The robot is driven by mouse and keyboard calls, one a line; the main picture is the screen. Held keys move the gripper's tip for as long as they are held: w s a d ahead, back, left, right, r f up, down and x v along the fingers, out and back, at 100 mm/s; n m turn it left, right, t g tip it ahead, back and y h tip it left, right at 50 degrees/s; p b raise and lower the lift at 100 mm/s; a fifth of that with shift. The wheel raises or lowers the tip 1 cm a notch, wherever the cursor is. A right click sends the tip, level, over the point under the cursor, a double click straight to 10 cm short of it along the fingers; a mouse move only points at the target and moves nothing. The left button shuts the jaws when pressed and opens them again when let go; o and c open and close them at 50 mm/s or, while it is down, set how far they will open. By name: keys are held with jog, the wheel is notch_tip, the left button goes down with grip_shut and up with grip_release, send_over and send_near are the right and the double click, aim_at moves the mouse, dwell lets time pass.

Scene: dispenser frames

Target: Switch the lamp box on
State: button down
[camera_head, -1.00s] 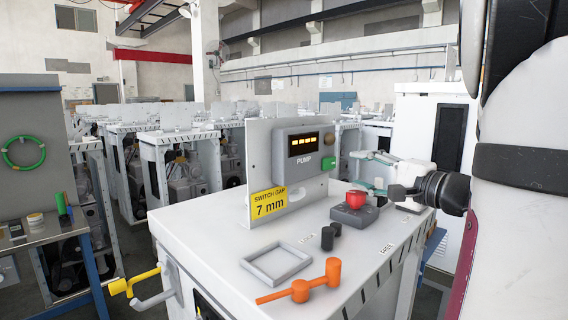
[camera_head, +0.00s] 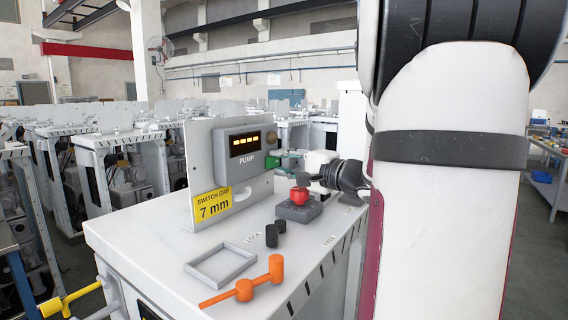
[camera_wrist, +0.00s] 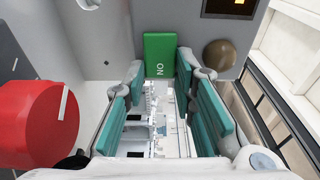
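A grey box marked PUMP (camera_head: 245,148), with a row of lit yellow lamps, is mounted on an upright grey panel. At its lower right is a green switch (camera_head: 271,162). In the wrist view the green switch (camera_wrist: 160,55) reads ON and lies ahead, between the fingertips. A brown round knob (camera_wrist: 219,53) is right of it. My gripper (camera_head: 290,156) is at the panel's right side, its teal-padded fingers parted. In the wrist view my gripper (camera_wrist: 158,82) is open with nothing between its pads. I cannot tell whether it touches the switch.
A red mushroom button (camera_head: 299,196) on a grey base stands close below my gripper; it is also at left in the wrist view (camera_wrist: 38,125). A yellow sign (camera_head: 212,205) reads SWITCH GAP 7 mm. An orange handle (camera_head: 245,289), black knobs (camera_head: 273,235) and an empty frame (camera_head: 220,264) sit nearer.

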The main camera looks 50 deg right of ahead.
jog(key=shift+d+n+y+b, duration=0.15)
jog(key=shift+n+y+b, duration=0.15)
jog(key=shift+n+y, duration=0.5)
jog(key=c, duration=1.3)
grip_release()
jog(key=s, duration=0.8)
jog(key=s+d, duration=0.1)
jog(key=s, duration=0.3)
